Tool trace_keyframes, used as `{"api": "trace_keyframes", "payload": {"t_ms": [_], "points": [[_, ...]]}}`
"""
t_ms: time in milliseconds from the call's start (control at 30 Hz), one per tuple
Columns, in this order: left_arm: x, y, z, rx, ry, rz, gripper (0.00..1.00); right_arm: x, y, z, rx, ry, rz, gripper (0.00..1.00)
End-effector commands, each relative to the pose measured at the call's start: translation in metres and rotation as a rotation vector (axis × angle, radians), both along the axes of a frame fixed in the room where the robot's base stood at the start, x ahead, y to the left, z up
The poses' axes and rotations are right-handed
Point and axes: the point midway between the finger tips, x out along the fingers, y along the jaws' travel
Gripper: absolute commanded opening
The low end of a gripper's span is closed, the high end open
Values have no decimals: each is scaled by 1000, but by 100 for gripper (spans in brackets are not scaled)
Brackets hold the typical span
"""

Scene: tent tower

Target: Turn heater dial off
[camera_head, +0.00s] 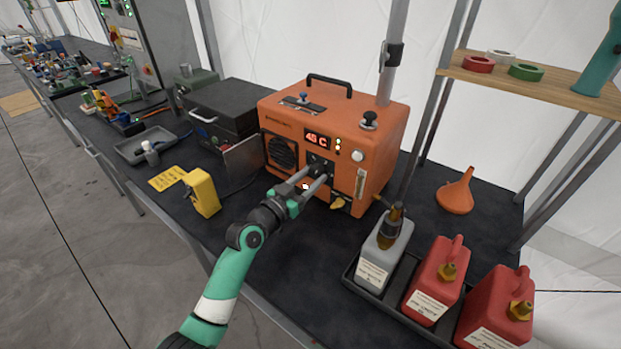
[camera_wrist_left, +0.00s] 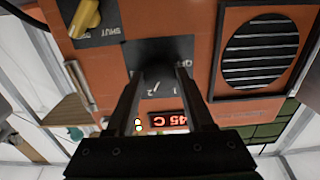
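The orange heater (camera_head: 385,145) stands on the dark bench in the middle of the head view, its lit display reading 45 C. Its black dial (camera_wrist_left: 158,78) is on the front panel below the display, with OFF, 1 and 2 marks around it in the upside-down left wrist view. My left gripper (camera_head: 316,176) reaches the panel from the front, its two fingers apart, with the tips on either side of the dial. They also show in the left wrist view (camera_wrist_left: 160,85). Whether they press on the dial is not clear. My right gripper is out of view.
A grey jug (camera_head: 383,258) and red jugs (camera_head: 436,275) stand in a tray at the front right. An orange funnel (camera_head: 456,195) lies to the right. A yellow device (camera_head: 203,193) stands left of my arm. A yellow lever (camera_wrist_left: 84,18) marked SHUT is near the dial.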

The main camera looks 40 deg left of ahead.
Motion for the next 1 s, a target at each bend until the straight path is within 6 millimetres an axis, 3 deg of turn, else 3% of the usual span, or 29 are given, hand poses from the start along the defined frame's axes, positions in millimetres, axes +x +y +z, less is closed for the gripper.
{"api": "trace_keyframes", "payload": {"t_ms": [33,267,667,1000], "points": [[0,0,0,0,0,0,42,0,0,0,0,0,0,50],[0,0,0,0,0,0,0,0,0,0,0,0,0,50],[0,0,1,-56,-6,1,0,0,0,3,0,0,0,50],[0,0,2,-287,-30,0,0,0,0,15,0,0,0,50]]}}
